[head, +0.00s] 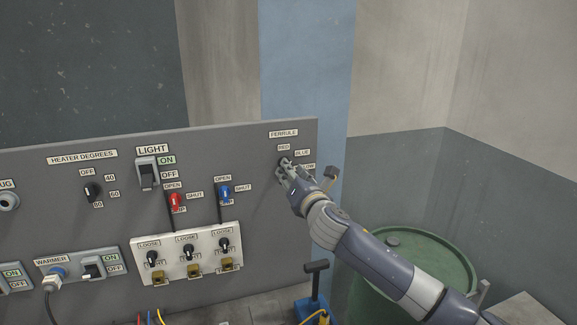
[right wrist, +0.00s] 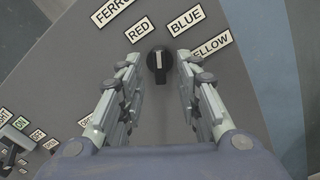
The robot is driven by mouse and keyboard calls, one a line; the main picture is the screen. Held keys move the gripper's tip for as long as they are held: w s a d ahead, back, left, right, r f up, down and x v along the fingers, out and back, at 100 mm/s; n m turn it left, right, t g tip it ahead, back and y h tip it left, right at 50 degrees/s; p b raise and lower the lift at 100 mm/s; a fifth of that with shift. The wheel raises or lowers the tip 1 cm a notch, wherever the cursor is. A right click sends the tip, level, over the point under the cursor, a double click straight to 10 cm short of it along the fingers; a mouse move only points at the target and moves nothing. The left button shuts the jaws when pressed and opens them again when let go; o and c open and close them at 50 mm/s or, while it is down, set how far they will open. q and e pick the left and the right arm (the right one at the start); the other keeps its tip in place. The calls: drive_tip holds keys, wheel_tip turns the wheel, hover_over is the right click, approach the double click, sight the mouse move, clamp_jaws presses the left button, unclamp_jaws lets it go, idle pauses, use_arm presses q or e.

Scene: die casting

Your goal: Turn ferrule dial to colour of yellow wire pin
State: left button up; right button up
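The ferrule dial (right wrist: 159,62) is a black knob with a white mark, on the grey panel below the RED, BLUE and partly covered YELLOW labels. In the right wrist view its white mark is on the upper side, toward the gap between RED and BLUE. My right gripper (right wrist: 151,84) is open, with one finger on each side of the dial; contact is not clear. In the head view my right gripper (head: 287,170) largely covers the dial. A yellow wire (head: 161,318) shows at the bottom edge; its pin is not visible. My left gripper is out of view.
The panel (head: 110,215) also holds a heater dial (head: 92,191), a light switch (head: 148,173), red (head: 174,201) and blue (head: 224,194) valve handles and a warmer switch (head: 93,268). A blue crimping-like tool (head: 313,302) and a green drum (head: 455,262) stand below my right arm.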

drive_tip(key=shift+x, duration=1.55)
drive_tip(key=shift+c, duration=0.6)
clamp_jaws()
